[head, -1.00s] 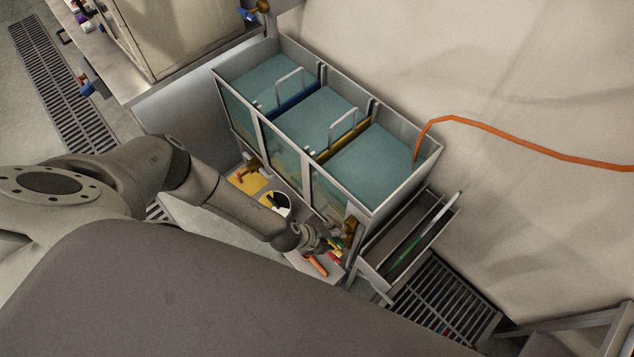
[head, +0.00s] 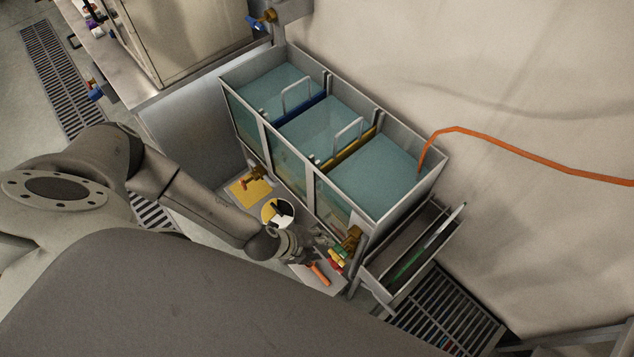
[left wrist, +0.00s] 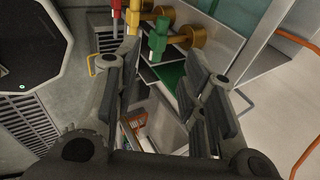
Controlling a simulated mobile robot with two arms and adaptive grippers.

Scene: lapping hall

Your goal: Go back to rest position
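My left gripper (head: 312,250) is over the low ledge in front of the tank, beside the brass valve with coloured handles at the tank's near end. In the left wrist view my left gripper (left wrist: 164,58) has its fingers spread with nothing held between them. Beyond the fingertips are a red handle (left wrist: 116,12), a green handle (left wrist: 158,40) and brass valve parts (left wrist: 192,35). My right gripper is not in view.
A three-compartment tank (head: 268,146) of bluish water stands against the wall. The ledge holds a white round container (head: 269,214), a yellow sheet (head: 241,190) and an orange-handled item (head: 319,274). An orange hose (head: 520,157) enters the tank. A floor grate (head: 450,318) lies beyond.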

